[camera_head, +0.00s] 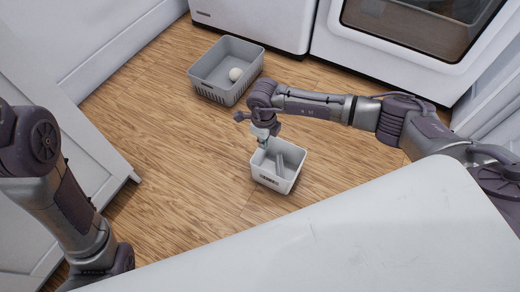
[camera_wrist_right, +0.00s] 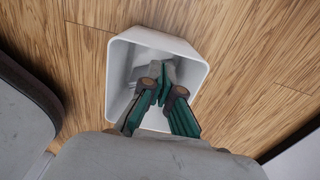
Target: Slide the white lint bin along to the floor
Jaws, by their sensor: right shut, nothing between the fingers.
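The white lint bin (camera_head: 283,183) stands upright on the wooden floor in the middle of the head view. It also fills the middle of the right wrist view (camera_wrist_right: 185,46). A grey piece (camera_head: 279,162) lies inside it. My right gripper (camera_head: 262,142) is over the bin's left rear side in the head view. In the right wrist view its green-padded fingers (camera_wrist_right: 165,84) are closed together over the bin's opening, with nothing between them. Contact with the bin's wall cannot be told. My left arm shows at the left edge, but its fingers are out of view.
White appliances (camera_head: 415,55) line the back. A white cabinet door (camera_head: 88,152) juts in at left. The wooden floor (camera_head: 170,150) between door and bin is clear.

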